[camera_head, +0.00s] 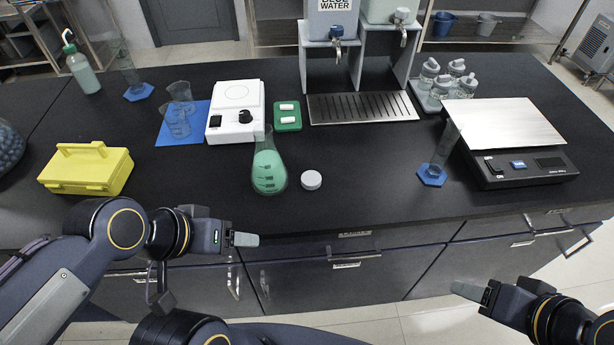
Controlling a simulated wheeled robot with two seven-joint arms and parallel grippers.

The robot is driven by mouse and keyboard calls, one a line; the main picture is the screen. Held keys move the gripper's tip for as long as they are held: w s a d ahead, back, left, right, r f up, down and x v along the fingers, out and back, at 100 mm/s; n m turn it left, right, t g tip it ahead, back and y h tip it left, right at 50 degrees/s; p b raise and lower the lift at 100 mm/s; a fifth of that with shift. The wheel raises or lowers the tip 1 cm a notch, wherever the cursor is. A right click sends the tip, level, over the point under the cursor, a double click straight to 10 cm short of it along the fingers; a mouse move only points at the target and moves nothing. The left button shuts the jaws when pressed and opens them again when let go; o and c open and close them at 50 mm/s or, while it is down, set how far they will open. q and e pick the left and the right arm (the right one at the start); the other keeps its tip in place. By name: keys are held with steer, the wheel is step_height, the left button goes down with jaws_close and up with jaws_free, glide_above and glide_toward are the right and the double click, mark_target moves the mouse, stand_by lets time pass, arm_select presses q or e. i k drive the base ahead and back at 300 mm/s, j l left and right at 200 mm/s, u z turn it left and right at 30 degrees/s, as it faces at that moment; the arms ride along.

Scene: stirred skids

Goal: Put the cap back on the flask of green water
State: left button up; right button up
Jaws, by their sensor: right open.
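The flask of green water (269,172) stands upright near the front of the black bench, with its narrow neck uncovered. A round white cap (311,180) lies on the bench just right of the flask, apart from it. My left gripper (245,240) is low in front of the bench edge, below and left of the flask, touching neither object. It shows side-on, so its finger gap is hidden. My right gripper (468,290) is open and empty in front of the drawers, well to the right of and below the cap.
Behind the flask are a white stirrer (222,128) and a green tray with stir bars (288,115). A yellow case (88,170) sits left; a cylinder (443,150) and scale (520,165) stand right. The bench between cap and cylinder is clear.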

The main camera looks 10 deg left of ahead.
mark_target(270, 175)
steer(key=i+l+u, duration=0.1)
steer(key=l, duration=0.25)
steer(key=i+l+u, duration=0.15)
steer(key=l, duration=0.25)
steer(key=i+l+u, duration=0.1)
steer(key=l, duration=0.25)
steer(key=i+l+u, duration=0.1)
steer(key=l, duration=0.3)
steer(key=i, duration=0.05)
